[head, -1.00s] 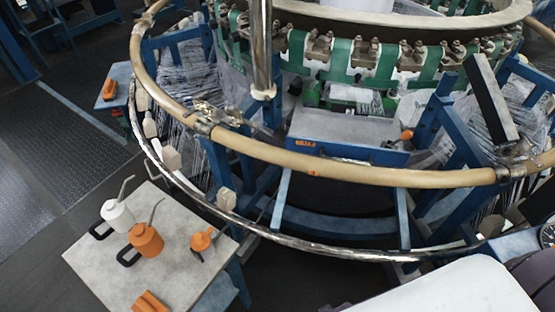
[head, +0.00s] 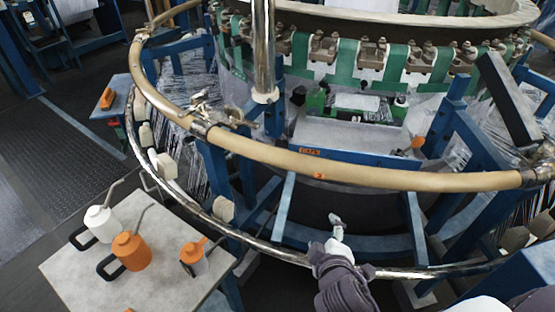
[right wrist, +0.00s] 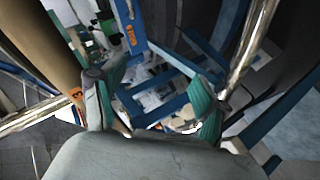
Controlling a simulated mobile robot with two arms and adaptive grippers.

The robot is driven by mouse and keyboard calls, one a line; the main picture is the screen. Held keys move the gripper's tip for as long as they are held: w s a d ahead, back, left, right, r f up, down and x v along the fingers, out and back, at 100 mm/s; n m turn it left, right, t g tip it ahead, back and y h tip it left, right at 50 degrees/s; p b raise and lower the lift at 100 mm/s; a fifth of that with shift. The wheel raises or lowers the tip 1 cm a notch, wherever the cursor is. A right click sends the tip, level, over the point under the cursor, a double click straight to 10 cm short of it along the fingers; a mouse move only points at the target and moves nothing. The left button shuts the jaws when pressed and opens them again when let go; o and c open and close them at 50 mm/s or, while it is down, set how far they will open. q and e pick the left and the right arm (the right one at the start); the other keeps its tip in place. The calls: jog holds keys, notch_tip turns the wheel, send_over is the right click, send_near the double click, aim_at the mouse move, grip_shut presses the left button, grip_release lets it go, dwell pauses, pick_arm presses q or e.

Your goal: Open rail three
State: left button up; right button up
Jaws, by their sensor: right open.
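The tan front rail (head: 365,178) runs in a curve across the middle of the head view, above the lower metal ring, and carries a small orange mark. It is joined at a clamp (head: 212,128) on the left and a bracket (head: 535,176) on the right, and looks closed. My right gripper (head: 337,225) is below and in front of the rail, apart from it, near the lower metal ring. In the right wrist view its two fingers (right wrist: 156,88) are spread with nothing between them. The rail (right wrist: 45,45) shows there at the left. My left gripper is not in view.
The shiny lower ring (head: 285,250) passes by my right forearm. Blue frame posts (head: 416,228) stand behind it. A table (head: 150,280) at the lower left holds a white can (head: 103,222) and orange cans (head: 132,250). A vertical metal pole (head: 263,50) stands at the centre.

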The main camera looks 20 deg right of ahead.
aim_at(278, 156)
jog(key=w+a+r+n+t+y, duration=0.2)
jog(key=w+a+r+n+t, duration=0.4)
jog(key=r+n, duration=0.3)
jog(key=w+p, duration=0.1)
jog(key=w, duration=0.7)
jog(key=w+p, duration=0.1)
jog(key=w, duration=0.3)
jog(key=shift+w+d+r+p, duration=0.15)
jog(key=shift+w+d+p, duration=0.15)
jog(key=shift+d+p, duration=0.1)
